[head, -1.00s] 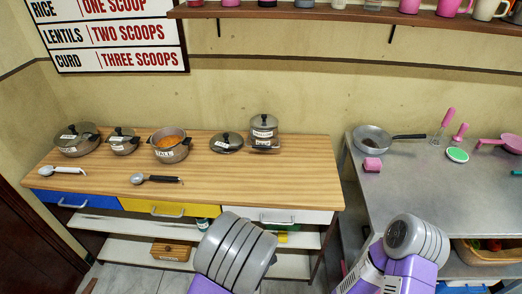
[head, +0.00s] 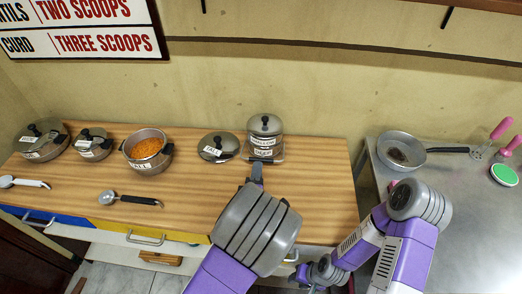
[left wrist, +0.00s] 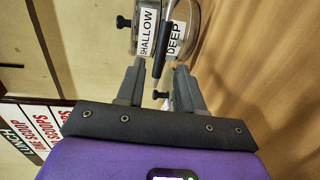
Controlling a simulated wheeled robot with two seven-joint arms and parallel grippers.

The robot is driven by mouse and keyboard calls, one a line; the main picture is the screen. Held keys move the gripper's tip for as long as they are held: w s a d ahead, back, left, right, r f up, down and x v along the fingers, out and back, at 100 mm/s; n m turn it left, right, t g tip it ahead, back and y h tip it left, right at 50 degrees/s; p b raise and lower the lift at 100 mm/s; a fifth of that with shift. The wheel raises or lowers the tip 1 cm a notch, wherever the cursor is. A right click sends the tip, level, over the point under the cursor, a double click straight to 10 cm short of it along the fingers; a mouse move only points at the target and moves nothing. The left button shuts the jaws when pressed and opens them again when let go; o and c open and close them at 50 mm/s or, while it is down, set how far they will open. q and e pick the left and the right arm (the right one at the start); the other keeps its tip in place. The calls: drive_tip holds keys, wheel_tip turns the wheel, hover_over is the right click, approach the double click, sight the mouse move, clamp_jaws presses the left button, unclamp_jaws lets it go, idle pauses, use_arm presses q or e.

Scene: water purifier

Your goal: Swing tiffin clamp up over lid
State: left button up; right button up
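The tiffin (head: 265,145) is a stacked metal container at the back right of the wooden counter, labelled SHALLOW above DEEP. Its lid (head: 265,124) is on, with a dark knob on top. My left gripper (head: 257,170) is at the tiffin's front. The left wrist view shows its fingers (left wrist: 160,75) apart on either side of the clamp; contact is unclear. My right arm's end (head: 325,274) is low at the bottom; its fingers cannot be made out.
A lid labelled TALL (head: 218,147) lies close left of the tiffin. A metal table (head: 445,190) with a pan (head: 401,150) is at the right, across a gap.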

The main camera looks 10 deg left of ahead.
sight(260, 159)
use_arm(q)
drive_tip(key=shift+w+f+b, duration=0.2)
drive_tip(key=shift+w, duration=1.35)
drive_tip(key=shift+w+f+b, duration=0.2)
drive_tip(key=shift+w, duration=1.35)
clamp_jaws()
